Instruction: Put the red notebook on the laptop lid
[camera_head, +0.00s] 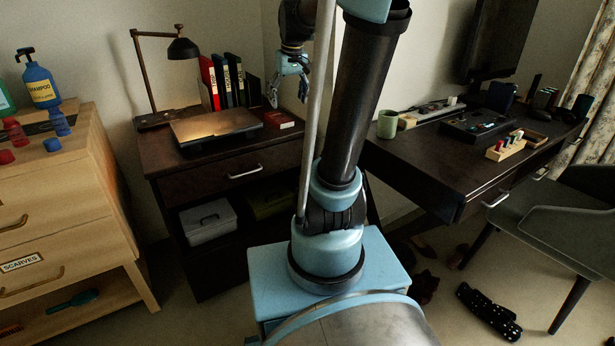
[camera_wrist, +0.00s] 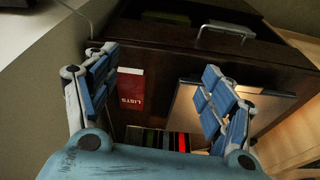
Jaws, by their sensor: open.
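The red notebook (camera_head: 279,119) lies flat on the dark wooden desk, at the right of the closed laptop (camera_head: 214,125). The laptop (camera_wrist: 187,113) has a bare, shiny lid and is partly hidden by my right finger in that view. My gripper (camera_head: 288,96) is open and empty, above the desk near the notebook. The wrist view shows its spread fingers (camera_wrist: 158,70), with the notebook's visible part between them, closer to the left finger.
Upright binders (camera_head: 228,82) stand behind the laptop, and a desk lamp (camera_head: 180,50) stands at the left. A wooden dresser (camera_head: 55,185) is on the left. A second desk (camera_head: 420,165) on the right holds a green mug (camera_head: 387,124) and several small things.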

